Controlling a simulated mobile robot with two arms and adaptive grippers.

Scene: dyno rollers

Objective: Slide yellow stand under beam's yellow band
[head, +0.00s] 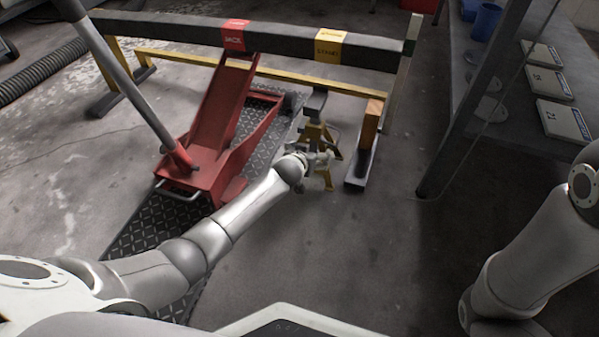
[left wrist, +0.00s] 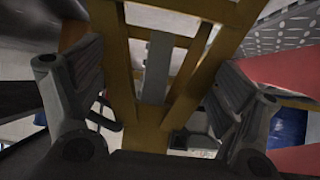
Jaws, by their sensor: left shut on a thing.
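The yellow stand (head: 312,132) has a grey post and stands upright on the floor, below the beam (head: 280,42) in the head view. The beam's yellow band (head: 330,47) is marked STAND. The post top shows slightly left of the band's middle, with a visible gap up to the beam; I cannot tell the exact depth between them. My left gripper (head: 320,158) is at the stand's near side, shut on its yellow frame. In the left wrist view, the fingers (left wrist: 162,85) flank the yellow frame (left wrist: 120,65). My right gripper is out of view.
A red jack (head: 212,128) stands left of the stand on a dark tread plate (head: 140,228), its arm reaching the beam's red band (head: 234,36). A trestle foot (head: 362,168) with an orange block is close right. A shelf (head: 470,120) stands farther right. The near floor is clear.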

